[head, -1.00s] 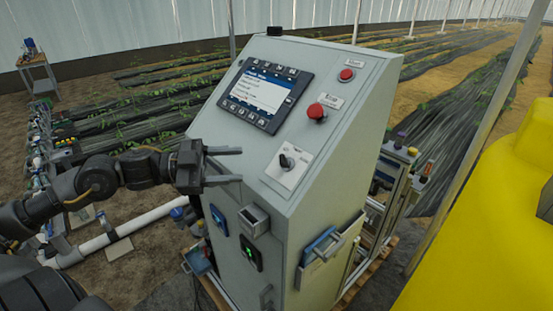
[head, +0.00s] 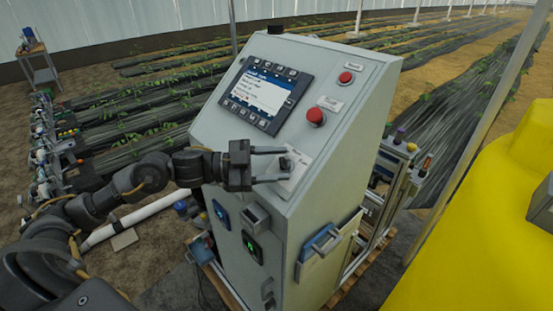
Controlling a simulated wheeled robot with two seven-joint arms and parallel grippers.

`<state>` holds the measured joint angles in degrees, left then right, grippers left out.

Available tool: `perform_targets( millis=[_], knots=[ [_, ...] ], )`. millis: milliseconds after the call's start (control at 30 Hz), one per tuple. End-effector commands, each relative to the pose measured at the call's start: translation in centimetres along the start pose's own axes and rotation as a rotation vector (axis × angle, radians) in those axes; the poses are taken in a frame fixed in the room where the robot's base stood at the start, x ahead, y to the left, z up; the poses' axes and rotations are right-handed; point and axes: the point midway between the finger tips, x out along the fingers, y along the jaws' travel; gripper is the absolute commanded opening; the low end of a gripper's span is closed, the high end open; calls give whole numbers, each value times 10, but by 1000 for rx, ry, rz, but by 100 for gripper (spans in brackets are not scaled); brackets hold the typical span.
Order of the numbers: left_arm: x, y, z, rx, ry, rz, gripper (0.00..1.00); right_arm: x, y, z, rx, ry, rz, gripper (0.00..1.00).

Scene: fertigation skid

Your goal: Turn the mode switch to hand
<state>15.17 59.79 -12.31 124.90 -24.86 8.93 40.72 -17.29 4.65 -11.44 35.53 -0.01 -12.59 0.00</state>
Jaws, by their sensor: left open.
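The mode switch (head: 286,163) is a dark knob on a pale plate (head: 298,170) low on the sloped face of the grey control cabinet (head: 325,165). My left gripper (head: 288,164) is open, with its two fingers pointing right over the switch plate. The fingertips are at the knob, one above and one below it in the picture. The fingers partly hide the plate and the knob's pointer, so its setting cannot be read. I cannot tell whether the fingers touch the knob. My right gripper is not in view.
A screen panel (head: 262,95) sits above my gripper. Two red buttons, the larger (head: 316,116) and the smaller (head: 345,77), are up and right of the switch. A yellow tank (head: 490,220) stands close at right. White pipe (head: 150,208) runs at left.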

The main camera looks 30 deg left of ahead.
Motion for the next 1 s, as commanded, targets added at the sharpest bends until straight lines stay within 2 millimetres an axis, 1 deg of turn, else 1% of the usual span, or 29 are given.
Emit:
perform_targets(
  millis=[267,300,633,833,1000],
  knots=[
    [2,0,0,0,0,0,49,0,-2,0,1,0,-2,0],
    [2,0,0,0,0,0,48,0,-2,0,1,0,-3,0],
    [2,0,0,0,0,0,5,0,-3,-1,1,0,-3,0],
    [2,0,0,7,1,11,4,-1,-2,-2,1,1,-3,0],
    [2,-2,-1,41,2,61,4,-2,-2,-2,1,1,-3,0]
  ],
)
